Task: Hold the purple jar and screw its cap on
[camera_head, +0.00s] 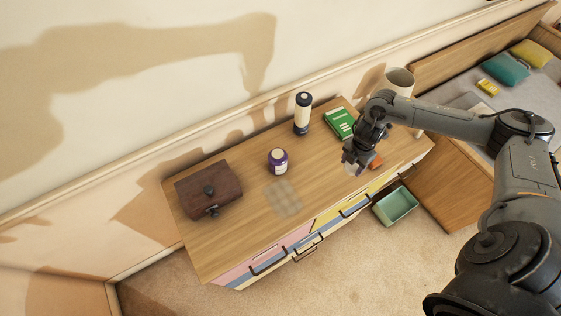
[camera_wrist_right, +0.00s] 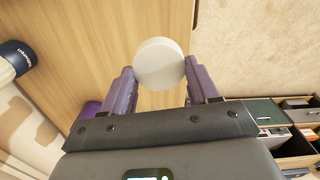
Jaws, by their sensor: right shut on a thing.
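The purple jar (camera_head: 278,161) stands upright on the wooden cabinet top (camera_head: 235,235), left of my right gripper and apart from it. Its upper part looks pale in the head view; details are too small to tell. My right gripper (camera_head: 354,164) is over the right part of the cabinet top. In the right wrist view, my right gripper (camera_wrist_right: 160,85) is shut on a round white cap (camera_wrist_right: 158,62), held between its two fingertips. A purple patch (camera_wrist_right: 89,110), likely the jar, shows beside the left finger, mostly hidden. My left gripper is not in view.
A tall bottle (camera_head: 302,113) stands behind the jar. A green book (camera_head: 340,123) lies near the back right, and a small orange thing (camera_head: 376,162) sits beside my right gripper. A brown case (camera_head: 208,189) is at left. A pale square patch (camera_head: 284,198) is otherwise clear.

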